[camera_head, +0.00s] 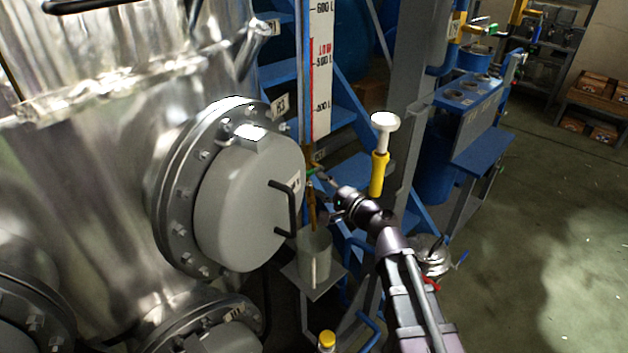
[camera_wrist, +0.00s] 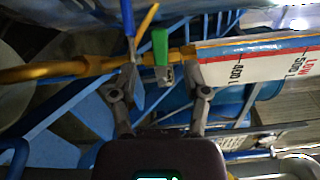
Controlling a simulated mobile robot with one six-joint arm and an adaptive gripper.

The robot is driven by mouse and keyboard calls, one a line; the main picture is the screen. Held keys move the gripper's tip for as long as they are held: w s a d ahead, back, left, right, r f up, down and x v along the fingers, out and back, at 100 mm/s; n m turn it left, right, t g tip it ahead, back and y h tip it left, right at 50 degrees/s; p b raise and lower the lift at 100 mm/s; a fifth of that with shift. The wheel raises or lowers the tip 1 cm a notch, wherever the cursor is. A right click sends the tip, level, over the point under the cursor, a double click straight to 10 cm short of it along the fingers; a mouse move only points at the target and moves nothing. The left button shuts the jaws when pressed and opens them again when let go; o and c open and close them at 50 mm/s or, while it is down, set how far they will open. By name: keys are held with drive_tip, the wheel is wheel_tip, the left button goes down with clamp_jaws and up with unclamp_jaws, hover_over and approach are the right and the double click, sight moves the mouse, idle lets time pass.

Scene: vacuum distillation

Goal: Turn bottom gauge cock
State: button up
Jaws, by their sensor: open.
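The bottom gauge cock has a green handle (camera_head: 312,171) at the lower end of the white level scale (camera_head: 322,70) in the head view. In the wrist view the green handle (camera_wrist: 160,46) sits on a brass pipe (camera_wrist: 60,69), just left of the scale (camera_wrist: 255,64). My gripper (camera_head: 325,178) reaches toward it from the lower right. In the wrist view my gripper (camera_wrist: 163,76) is open, with one finger on each side of the green handle in the picture. Nothing is held. Whether a finger touches the handle or pipe cannot be told.
A blue handle (camera_wrist: 128,16) is close to the left finger. A large grey flanged cover (camera_head: 240,205) with a black handle is left of my gripper. A grey container (camera_head: 314,250) stands below. A yellow post with a white top (camera_head: 384,123) is close to my arm.

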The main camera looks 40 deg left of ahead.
drive_tip(key=shift+s+d, duration=0.1)
drive_tip(key=shift+d, duration=0.8)
drive_tip(key=shift+r, duration=0.15)
drive_tip(key=c, duration=0.7)
drive_tip(key=shift+r+p, duration=0.2)
drive_tip(key=shift+p, duration=0.25)
clamp_jaws()
wheel_tip(320, 180, up, 14)
drive_tip(key=w+n+g+h+p, duration=0.1)
drive_tip(key=n+h+p, duration=0.8)
drive_tip(key=n+p, duration=0.9)
drive_tip(key=w+p, duration=0.1)
drive_tip(key=p, duration=0.7)
drive_tip(key=shift+d+f+n+g, duration=0.2)
drive_tip(key=shift+n+g, duration=0.1)
drive_tip(key=shift+n, duration=0.1)
